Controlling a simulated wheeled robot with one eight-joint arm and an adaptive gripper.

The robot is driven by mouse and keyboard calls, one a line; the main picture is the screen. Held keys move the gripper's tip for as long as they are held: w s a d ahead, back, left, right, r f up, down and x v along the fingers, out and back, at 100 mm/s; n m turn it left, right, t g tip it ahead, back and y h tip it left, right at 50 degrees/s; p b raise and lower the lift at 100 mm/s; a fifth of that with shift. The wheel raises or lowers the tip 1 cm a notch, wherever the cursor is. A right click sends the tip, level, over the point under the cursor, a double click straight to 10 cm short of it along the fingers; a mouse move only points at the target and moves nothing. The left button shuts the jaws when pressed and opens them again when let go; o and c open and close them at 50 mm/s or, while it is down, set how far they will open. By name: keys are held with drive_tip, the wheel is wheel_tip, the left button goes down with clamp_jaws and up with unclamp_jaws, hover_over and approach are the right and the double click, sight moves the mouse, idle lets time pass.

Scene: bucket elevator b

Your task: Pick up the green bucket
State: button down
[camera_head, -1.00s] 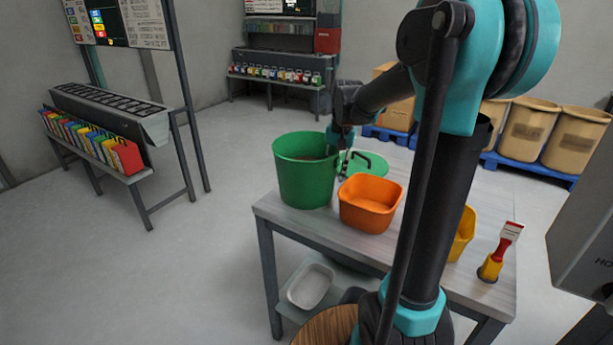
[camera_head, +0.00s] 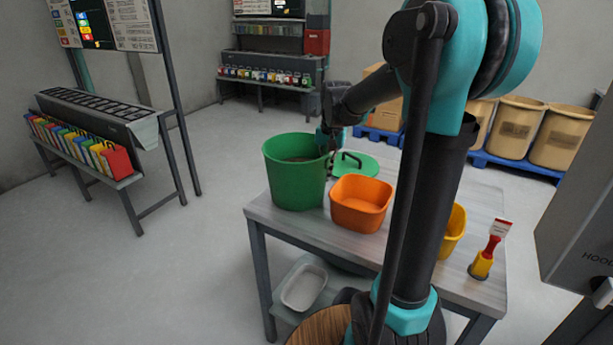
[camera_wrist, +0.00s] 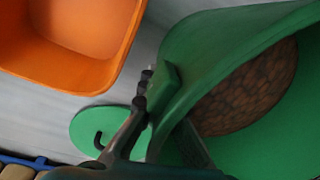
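The green bucket (camera_head: 294,180) stands upright on the table's left end in the head view. In the wrist view the bucket (camera_wrist: 220,50) fills the right side, with brown, rounded contents inside. My gripper (camera_head: 328,152) is at the bucket's right rim in the head view. In the wrist view my gripper (camera_wrist: 178,118) straddles the bucket wall, one finger outside and one inside. I cannot tell whether both fingers press on the wall.
An orange tub (camera_head: 360,205) stands right of the bucket. A green lid (camera_head: 362,166) with a black handle lies behind. A yellow container (camera_head: 455,228) and a brush in a yellow holder (camera_head: 483,264) stand farther right on the table (camera_head: 420,262). A grey tray (camera_head: 304,287) sits below.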

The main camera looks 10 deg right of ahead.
drive_tip(key=shift+r, duration=0.1)
wheel_tip(320, 180, up, 20)
idle(0.5)
drive_tip(key=shift+a, duration=0.1)
idle(0.4)
